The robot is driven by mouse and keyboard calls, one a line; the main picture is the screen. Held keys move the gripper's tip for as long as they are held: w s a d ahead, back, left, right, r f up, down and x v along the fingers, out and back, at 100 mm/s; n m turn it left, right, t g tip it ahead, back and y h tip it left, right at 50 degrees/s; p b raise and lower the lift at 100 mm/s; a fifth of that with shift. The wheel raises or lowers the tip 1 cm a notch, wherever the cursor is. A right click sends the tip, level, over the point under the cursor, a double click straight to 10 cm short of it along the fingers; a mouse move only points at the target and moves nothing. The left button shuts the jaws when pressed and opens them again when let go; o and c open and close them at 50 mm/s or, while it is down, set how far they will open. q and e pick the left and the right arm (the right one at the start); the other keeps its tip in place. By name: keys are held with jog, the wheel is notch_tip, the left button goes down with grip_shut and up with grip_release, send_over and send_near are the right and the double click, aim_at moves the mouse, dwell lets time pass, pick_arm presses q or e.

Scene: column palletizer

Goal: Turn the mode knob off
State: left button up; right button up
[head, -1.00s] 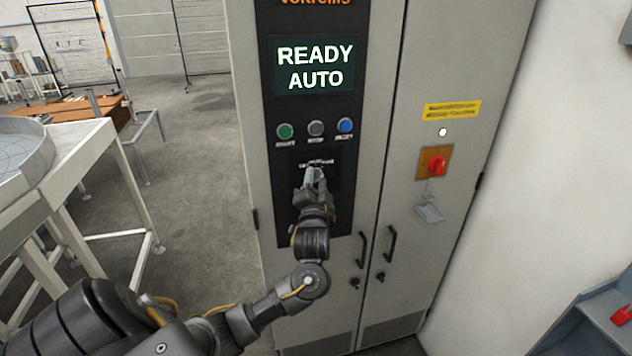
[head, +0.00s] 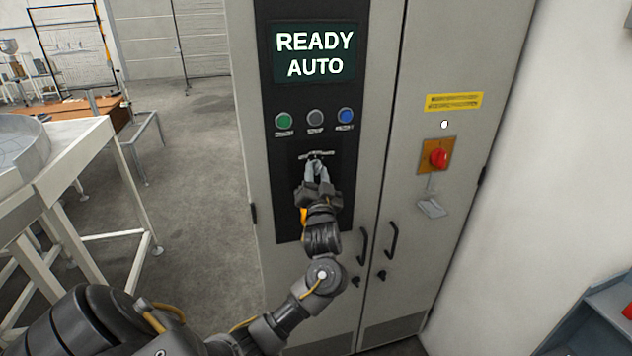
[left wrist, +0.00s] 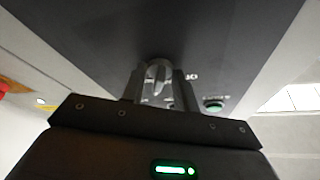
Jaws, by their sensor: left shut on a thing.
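The mode knob (left wrist: 159,72) is a small grey knob on the black panel of the grey cabinet. In the left wrist view it sits between the two fingers of my left gripper (left wrist: 160,88). In the head view my left gripper (head: 316,172) is at the panel below the buttons, shut on the knob, and its fingers hide most of it. The screen (head: 315,53) above reads READY AUTO. My right gripper is not in view.
Green (head: 284,120), grey (head: 315,118) and blue (head: 345,115) buttons sit just above my left gripper. A red rotary switch (head: 438,158) with a hanging tag is on the right door. A white-framed table (head: 75,165) stands at left.

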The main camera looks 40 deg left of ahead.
pick_arm(q)
jog(key=n+g+y+b, duration=0.1)
jog(key=n+g+b, duration=0.2)
jog(key=n, duration=0.4)
jog(key=n+g+y+b, duration=0.2)
jog(key=n+g+b, duration=0.1)
jog(key=n+b, duration=0.3)
jog(key=w+n+g+y+b, duration=0.1)
jog(key=n+g+b, duration=0.2)
jog(key=n+b, duration=0.2)
jog(key=shift+d+r+n+y, duration=0.1)
jog(key=shift+d+n+y, duration=0.1)
jog(key=shift+n, duration=0.75)
jog(key=shift+d+n+y, duration=0.2)
jog(key=shift+n, duration=0.75)
jog(key=shift+g, duration=0.4)
jog(key=o, duration=1)
jog(key=shift+c, duration=0.2)
jog(key=shift+r, duration=0.1)
